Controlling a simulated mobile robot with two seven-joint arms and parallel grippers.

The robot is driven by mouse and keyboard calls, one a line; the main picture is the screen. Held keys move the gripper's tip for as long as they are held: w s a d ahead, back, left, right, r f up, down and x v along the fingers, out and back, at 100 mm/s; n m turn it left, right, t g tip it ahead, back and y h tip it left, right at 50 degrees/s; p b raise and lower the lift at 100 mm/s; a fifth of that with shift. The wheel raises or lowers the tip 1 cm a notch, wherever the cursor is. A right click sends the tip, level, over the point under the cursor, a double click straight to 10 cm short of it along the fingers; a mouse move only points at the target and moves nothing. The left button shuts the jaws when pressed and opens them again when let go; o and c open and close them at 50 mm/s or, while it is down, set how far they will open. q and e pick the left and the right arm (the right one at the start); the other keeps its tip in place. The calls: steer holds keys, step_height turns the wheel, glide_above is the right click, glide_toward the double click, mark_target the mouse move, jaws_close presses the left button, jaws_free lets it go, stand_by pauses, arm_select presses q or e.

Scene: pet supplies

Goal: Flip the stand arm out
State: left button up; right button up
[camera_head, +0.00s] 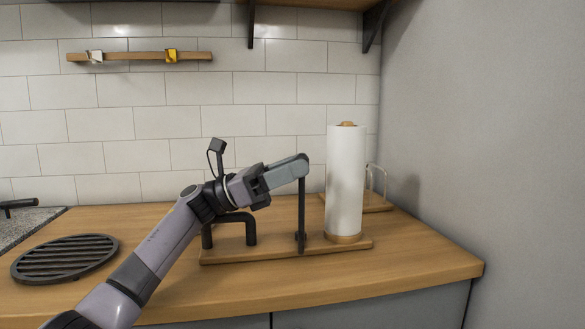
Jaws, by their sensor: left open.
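A paper-towel stand has a long wooden base (225,255) on the counter. A white paper roll (346,185) stands upright at its right end. A thin black upright arm (301,215) rises from the base just left of the roll, with a small gap between them. A black bent bar (236,218) stands on the left part of the base, partly behind my arm. My left gripper (301,165) comes in from the left, with its fingertips at the top of the black upright arm. It hides that top end, so I cannot tell whether they touch. My right gripper is out of view.
A round black slatted trivet (65,258) lies on the wooden counter (420,268) at left. A wooden rack with wire (378,200) stands behind the roll. The grey wall (480,130) closes the right side. The counter's front right is clear.

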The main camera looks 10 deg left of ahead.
arm_select(q)
steer(key=s+a, duration=0.2)
steer(key=a, duration=1.1)
steer(key=shift+s+f, duration=0.2)
steer(key=shift+s, duration=0.05)
steer(key=shift+d, duration=0.1)
